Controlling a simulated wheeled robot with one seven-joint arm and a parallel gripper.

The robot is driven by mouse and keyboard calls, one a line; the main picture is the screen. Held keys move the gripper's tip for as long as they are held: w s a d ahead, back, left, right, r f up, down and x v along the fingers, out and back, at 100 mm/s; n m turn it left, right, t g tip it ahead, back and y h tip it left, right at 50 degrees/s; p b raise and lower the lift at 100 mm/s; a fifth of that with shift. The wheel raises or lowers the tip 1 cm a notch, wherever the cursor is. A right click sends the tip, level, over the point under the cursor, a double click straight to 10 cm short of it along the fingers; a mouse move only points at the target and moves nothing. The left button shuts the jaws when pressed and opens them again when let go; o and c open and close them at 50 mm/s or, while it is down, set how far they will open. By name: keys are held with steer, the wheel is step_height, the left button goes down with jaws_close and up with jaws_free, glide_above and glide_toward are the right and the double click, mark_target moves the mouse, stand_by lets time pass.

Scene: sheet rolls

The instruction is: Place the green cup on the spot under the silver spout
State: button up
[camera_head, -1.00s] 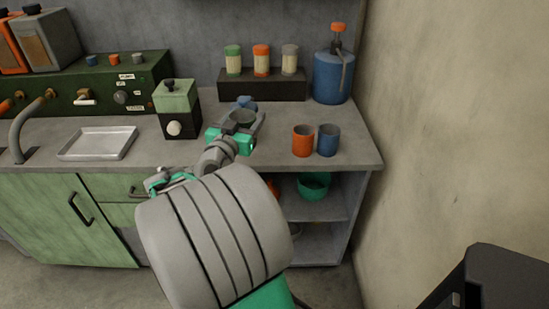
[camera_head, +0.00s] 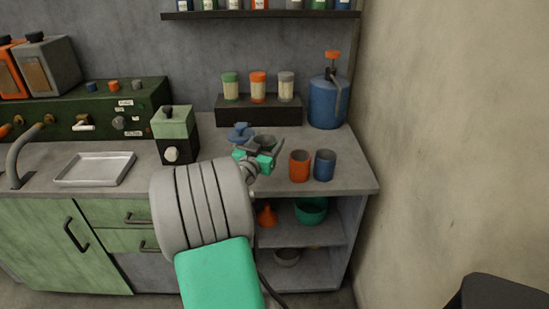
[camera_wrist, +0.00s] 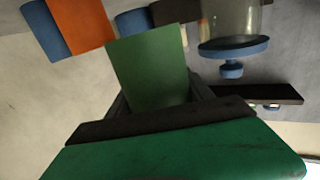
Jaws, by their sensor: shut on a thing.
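My gripper (camera_head: 264,147) is shut on the green cup (camera_wrist: 152,65), whose side fills the middle of the wrist view. In the head view the cup (camera_head: 264,141) looks dark and small between the fingers, above the counter left of an orange cup. I cannot tell whether its base touches the counter. A small silver spout (camera_head: 84,127) juts from the front of a dark green machine (camera_head: 65,110) at the left. A silver tray (camera_head: 95,169) lies on the counter below and in front of it.
An orange cup (camera_head: 299,165) and a blue cup (camera_head: 325,165) stand right of my gripper. A blue-based item (camera_head: 240,132) sits just behind it. A green-and-black box (camera_head: 175,135) stands between my gripper and the tray. A blue pump bottle (camera_head: 327,103) stands at the back right.

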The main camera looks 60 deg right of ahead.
steer(key=d+f, duration=0.1)
steer(key=f, duration=0.1)
steer(key=d+f, duration=0.2)
steer(key=f, duration=0.1)
steer(key=d+f+b, duration=0.1)
steer(key=f, duration=0.2)
steer(key=shift+s+d+f, duration=0.15)
steer(key=shift+d, duration=0.1)
steer(key=shift+f+b, duration=0.2)
steer(key=shift+b, duration=0.1)
steer(key=o, duration=1.5)
steer(key=shift+r, duration=0.1)
